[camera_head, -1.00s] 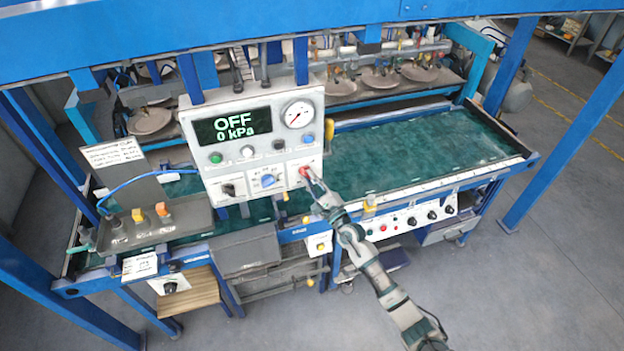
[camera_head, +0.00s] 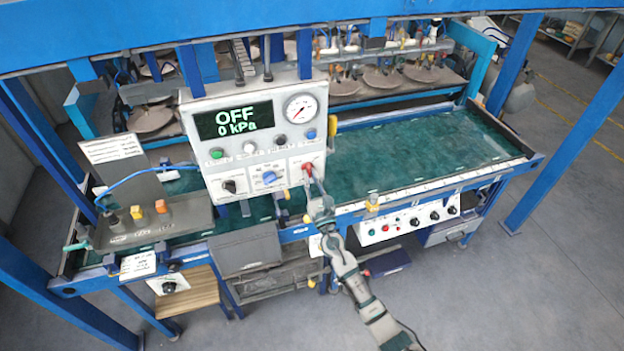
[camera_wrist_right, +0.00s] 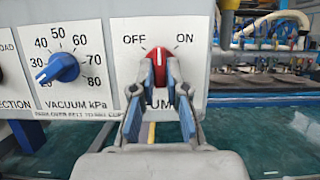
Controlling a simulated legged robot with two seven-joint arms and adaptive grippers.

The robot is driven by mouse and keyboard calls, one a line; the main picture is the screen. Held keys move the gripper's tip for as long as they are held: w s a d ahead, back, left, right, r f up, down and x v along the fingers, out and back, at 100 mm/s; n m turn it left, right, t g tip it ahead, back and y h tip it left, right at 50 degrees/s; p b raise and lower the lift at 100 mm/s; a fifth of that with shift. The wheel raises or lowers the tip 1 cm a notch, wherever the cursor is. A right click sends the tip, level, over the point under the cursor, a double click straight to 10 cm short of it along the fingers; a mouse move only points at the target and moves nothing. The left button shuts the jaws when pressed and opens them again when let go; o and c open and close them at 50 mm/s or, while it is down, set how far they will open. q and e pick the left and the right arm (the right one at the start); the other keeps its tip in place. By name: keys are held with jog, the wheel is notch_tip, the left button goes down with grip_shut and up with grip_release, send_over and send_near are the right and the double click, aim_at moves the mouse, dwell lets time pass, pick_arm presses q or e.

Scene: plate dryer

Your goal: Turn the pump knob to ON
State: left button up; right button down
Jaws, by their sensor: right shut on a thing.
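The red pump knob (camera_wrist_right: 159,55) sits between the OFF and ON labels on a white panel in the right wrist view. Its white mark points roughly upward, between the two labels. My right gripper (camera_wrist_right: 159,76) is shut on the knob, with a finger on each side. In the head view the right gripper (camera_head: 313,184) reaches up to the red knob (camera_head: 307,168) at the control box's lower right. The display (camera_head: 234,119) reads OFF and 0 kPa. My left gripper is not in view.
A blue vacuum knob (camera_wrist_right: 62,68) is left of the pump knob. The control box (camera_head: 200,178) stands before a green bed (camera_head: 420,150). A tray (camera_head: 180,224) with small knobs is at left. Blue posts (camera_head: 560,125) frame the machine.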

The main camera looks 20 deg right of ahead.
jog(key=m+h, duration=0.1)
jog(key=m, duration=0.1)
jog(key=m+h, duration=0.1)
jog(key=m, duration=0.1)
jog(key=r+m+h, duration=0.1)
jog(key=m, duration=0.1)
jog(key=shift+a+m+h, duration=0.2)
jog(key=shift+m+h, duration=0.1)
jog(key=shift+m, duration=0.1)
jog(key=m+h, duration=0.1)
jog(key=m, duration=0.2)
jog(key=m+g+h, duration=0.1)
jog(key=m, duration=0.1)
jog(key=shift+r+m+g, duration=0.1)
jog(key=shift+m+g, duration=0.2)
jog(key=shift+m, duration=0.1)
jog(key=shift+m+h, duration=0.3)
jog(key=c, duration=1.2)
grip_release()
jog(key=shift+s, duration=0.1)
jog(key=shift+f, duration=0.25)
